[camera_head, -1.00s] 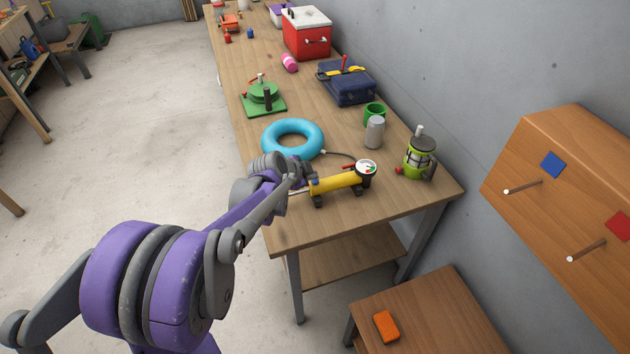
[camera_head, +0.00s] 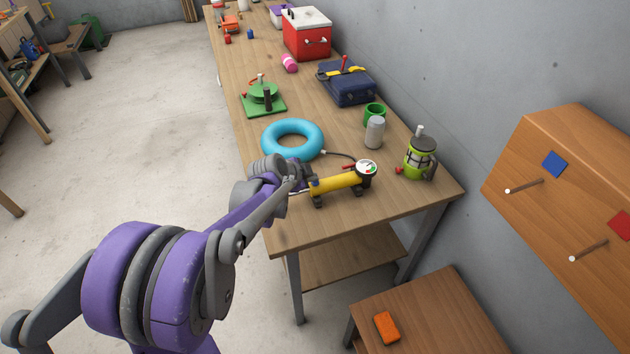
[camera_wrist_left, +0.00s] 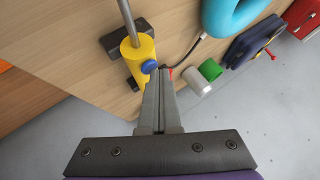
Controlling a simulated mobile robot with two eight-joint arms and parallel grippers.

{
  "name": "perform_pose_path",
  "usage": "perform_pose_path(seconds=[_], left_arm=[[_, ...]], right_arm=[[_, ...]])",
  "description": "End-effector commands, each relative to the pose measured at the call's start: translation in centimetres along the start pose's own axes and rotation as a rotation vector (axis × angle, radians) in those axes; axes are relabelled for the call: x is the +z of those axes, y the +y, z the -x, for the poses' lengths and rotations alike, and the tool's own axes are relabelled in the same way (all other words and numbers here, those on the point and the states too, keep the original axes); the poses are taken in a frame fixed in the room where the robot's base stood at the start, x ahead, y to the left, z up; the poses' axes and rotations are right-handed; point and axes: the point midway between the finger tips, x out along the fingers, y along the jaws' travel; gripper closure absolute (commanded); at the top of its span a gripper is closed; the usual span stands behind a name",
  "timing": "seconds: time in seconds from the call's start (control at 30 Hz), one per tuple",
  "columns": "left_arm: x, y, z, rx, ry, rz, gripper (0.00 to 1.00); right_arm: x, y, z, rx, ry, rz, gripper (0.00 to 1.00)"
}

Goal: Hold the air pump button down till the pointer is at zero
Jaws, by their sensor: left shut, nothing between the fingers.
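The yellow air pump (camera_head: 335,184) lies on the workbench near its front end, with a round white gauge (camera_head: 366,168) at its right end. The gauge's pointer is too small to read. A hose runs from the pump towards the blue swim ring (camera_head: 268,139). In the left wrist view the pump's yellow body (camera_wrist_left: 138,50) carries a blue button (camera_wrist_left: 149,66). My left gripper (camera_head: 304,172) is at the pump's left end. In the wrist view its shut, empty fingers (camera_wrist_left: 160,72) are right beside the button; I cannot tell whether they touch it. My right gripper is not in view.
A grey can (camera_head: 375,133), a green mug (camera_head: 375,113) and a green lantern (camera_head: 420,158) stand beyond the pump. A blue case (camera_head: 348,88) and a red cooler (camera_head: 307,38) are farther back. The wall cabinet (camera_head: 560,180) is at right. The bench's front corner is clear.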

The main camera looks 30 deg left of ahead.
Motion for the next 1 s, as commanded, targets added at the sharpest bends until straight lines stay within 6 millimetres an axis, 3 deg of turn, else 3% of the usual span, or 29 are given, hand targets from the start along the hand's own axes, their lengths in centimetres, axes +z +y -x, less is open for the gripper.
perform_pose_path(seconds=[1.0], left_arm=[[-0.8,-0.9,1.2,0.000,0.000,0.000,1.00]], right_arm=[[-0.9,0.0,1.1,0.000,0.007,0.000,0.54]])
